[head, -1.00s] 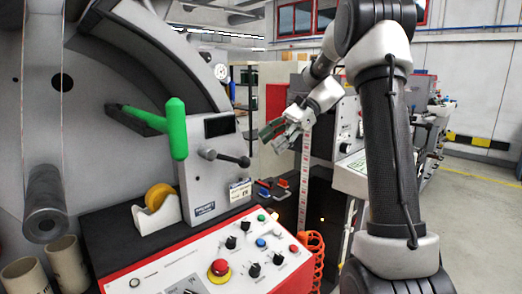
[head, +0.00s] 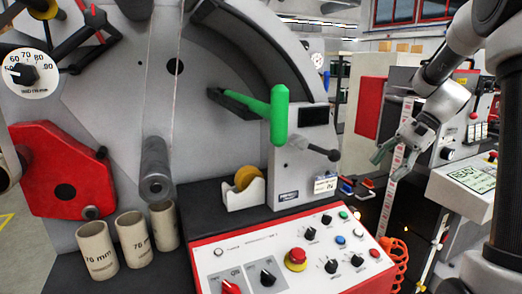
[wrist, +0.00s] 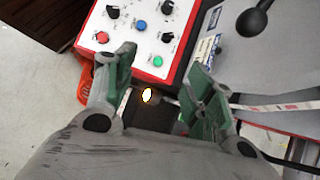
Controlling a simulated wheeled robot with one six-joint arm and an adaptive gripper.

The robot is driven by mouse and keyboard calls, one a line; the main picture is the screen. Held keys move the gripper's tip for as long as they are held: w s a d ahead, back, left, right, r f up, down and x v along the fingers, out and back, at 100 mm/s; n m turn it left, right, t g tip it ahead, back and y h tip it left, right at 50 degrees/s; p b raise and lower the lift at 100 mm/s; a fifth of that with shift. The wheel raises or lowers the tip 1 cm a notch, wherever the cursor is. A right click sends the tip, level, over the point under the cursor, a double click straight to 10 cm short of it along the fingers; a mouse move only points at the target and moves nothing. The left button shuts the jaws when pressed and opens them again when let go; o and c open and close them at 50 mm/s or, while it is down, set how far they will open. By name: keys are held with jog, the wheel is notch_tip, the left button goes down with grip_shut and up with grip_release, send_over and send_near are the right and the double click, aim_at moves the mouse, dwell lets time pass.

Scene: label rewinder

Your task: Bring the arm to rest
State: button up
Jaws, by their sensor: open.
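My gripper (head: 386,156) hangs in the air at the right of the head view, right of the rewinder's black lever and in front of a white strip with markings. Its green-padded fingers are apart and nothing is between them. In the wrist view my gripper (wrist: 160,98) also shows open, with the white control panel (wrist: 138,30) beyond its left finger and a bright small light seen between the fingers. My arm reaches in from the right edge of the head view.
The label rewinder (head: 225,120) fills the left and middle, with a green handle (head: 279,115) sticking out. The control panel (head: 262,244) with a red stop button stands in front. Cardboard cores (head: 131,238) stand at lower left. An orange coiled cable (head: 396,262) hangs right of the panel.

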jog(key=s+r+n+t+h, duration=0.1)
jog(key=s+n, duration=0.4)
jog(key=s, duration=0.7)
jog(key=s+r+n+t+h, duration=0.2)
jog(key=s+n+h, duration=0.3)
jog(key=s, duration=0.6)
jog(key=shift+s+a+r+n+t+h, duration=0.15)
jog(key=shift+s+r+n+t+h, duration=0.2)
jog(key=shift+t+h, duration=0.5)
jog(key=shift+f, duration=0.1)
